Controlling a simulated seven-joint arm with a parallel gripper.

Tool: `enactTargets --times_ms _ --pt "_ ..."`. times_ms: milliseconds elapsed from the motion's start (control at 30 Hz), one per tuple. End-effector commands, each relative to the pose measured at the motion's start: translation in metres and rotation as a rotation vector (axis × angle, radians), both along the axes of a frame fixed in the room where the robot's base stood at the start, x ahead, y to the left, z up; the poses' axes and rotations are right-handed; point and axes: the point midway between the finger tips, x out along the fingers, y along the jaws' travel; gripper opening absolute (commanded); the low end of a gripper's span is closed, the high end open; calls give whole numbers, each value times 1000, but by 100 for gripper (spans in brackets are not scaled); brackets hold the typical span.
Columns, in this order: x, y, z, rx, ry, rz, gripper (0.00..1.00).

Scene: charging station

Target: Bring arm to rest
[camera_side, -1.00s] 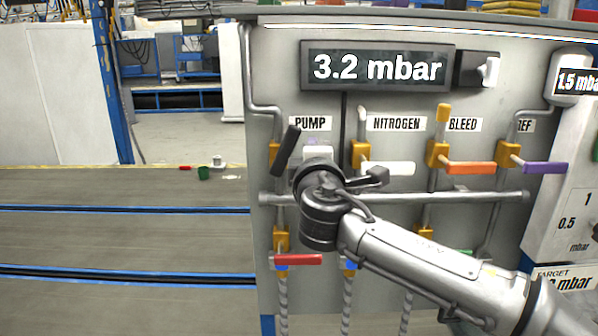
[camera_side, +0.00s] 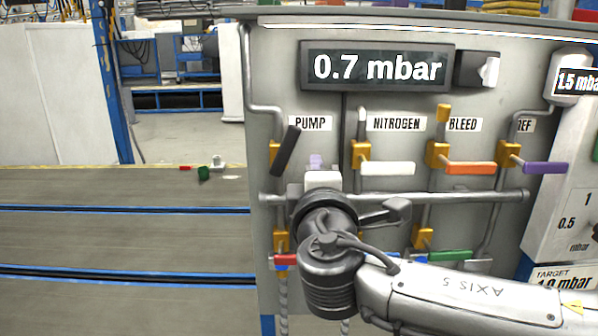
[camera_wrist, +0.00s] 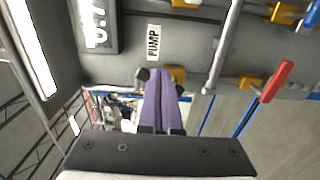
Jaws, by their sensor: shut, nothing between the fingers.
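My gripper (camera_side: 316,162) is low in front of the valve panel (camera_side: 300,215) in the side view, below the PUMP label. In the wrist view its two purple fingers (camera_wrist: 165,88) lie together, shut and empty. The black pump handle (camera_side: 286,150) stands steep and slightly tilted, just left of the fingers and apart from them in the side view. In the wrist view a dark piece beside the fingertips is partly hidden by them. My forearm runs off to the lower right.
The display (camera_side: 377,67) reads 0.7 mbar. White (camera_side: 388,168), orange (camera_side: 470,168) and purple (camera_side: 545,168) handles point right. A horizontal pipe (camera_side: 450,197) crosses the panel. A red handle (camera_side: 284,260) and green handle (camera_side: 450,255) sit lower.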

Motion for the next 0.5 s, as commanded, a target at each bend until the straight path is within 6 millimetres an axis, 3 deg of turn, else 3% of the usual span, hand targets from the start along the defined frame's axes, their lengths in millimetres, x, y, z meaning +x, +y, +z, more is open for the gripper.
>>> enactTargets --times_ms 133,500 --pt "-9 0 0 -1 0 1 0" --pt "-10 0 0 0 0 0 0"
